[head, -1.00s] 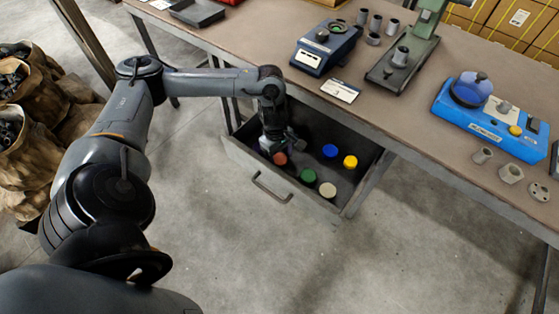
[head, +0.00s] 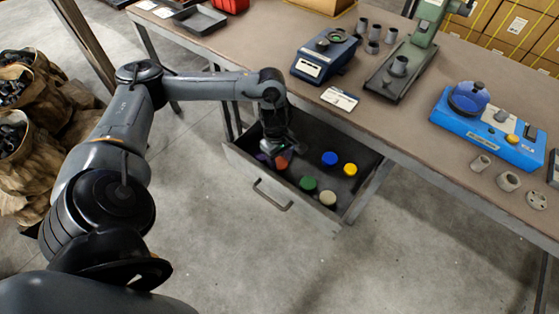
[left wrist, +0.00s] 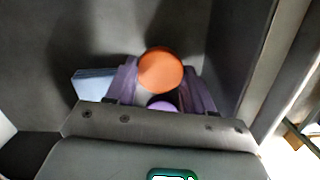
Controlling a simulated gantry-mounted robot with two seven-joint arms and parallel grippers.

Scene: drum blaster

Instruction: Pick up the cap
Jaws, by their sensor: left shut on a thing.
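An orange-red cap (head: 282,162) is at my left gripper (head: 276,154) inside the open drawer. In the left wrist view the orange cap (left wrist: 160,70) sits between the two purplish fingers (left wrist: 160,88), which are shut on it. A round purple thing (left wrist: 162,105) shows partly behind it, low between the fingers. I cannot tell whether the cap is clear of the drawer floor. My right gripper is not in view.
The open drawer (head: 232,156) also holds a blue cap (head: 330,158), a yellow cap (head: 350,169), a green cap (head: 308,184) and a cream cap (head: 327,198). The workbench (head: 290,90) overhangs its back. Drawer walls stand close around my left gripper.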

